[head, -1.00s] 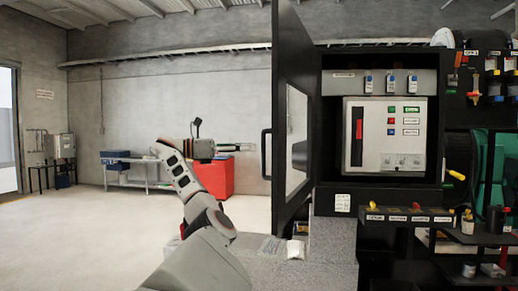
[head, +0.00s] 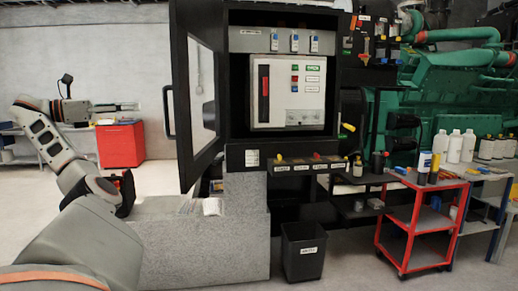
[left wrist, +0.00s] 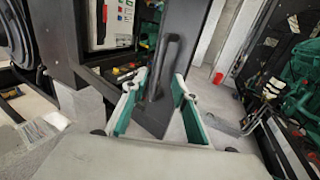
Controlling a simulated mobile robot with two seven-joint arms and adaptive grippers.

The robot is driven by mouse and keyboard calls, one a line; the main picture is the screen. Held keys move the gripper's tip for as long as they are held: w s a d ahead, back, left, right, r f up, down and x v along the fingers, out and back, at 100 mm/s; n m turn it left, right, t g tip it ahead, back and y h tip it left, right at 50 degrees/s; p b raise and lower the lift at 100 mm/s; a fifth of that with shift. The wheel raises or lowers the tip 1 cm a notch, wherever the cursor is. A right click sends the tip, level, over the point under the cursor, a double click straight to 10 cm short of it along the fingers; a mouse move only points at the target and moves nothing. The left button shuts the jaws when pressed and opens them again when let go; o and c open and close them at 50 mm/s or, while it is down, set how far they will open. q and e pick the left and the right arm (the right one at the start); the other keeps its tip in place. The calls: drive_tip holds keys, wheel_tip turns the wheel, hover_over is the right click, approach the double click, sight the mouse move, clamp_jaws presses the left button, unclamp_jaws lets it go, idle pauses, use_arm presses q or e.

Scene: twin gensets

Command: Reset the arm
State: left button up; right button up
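My left arm comes in from the left in the head view, raised and bent. Its left gripper (head: 128,106) points right, toward the handle (head: 168,112) of the open black cabinet door (head: 187,130), with a visible gap between. In the left wrist view the two green-padded fingers (left wrist: 158,100) are spread apart. The door panel (left wrist: 178,55) and its dark handle (left wrist: 169,60) show between and beyond them, and nothing looks gripped. My right gripper is in neither view.
The cabinet holds a breaker panel (head: 290,92) above a grey plinth (head: 235,240). A black bin (head: 303,252) stands before it. A red cart (head: 418,225) and a green genset (head: 445,85) are at right. A red cabinet (head: 121,145) stands behind the left arm. Floor is open at left.

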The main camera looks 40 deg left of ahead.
use_arm(q)
drive_tip(key=x, duration=1.1)
drive_tip(key=shift+d, duration=0.1)
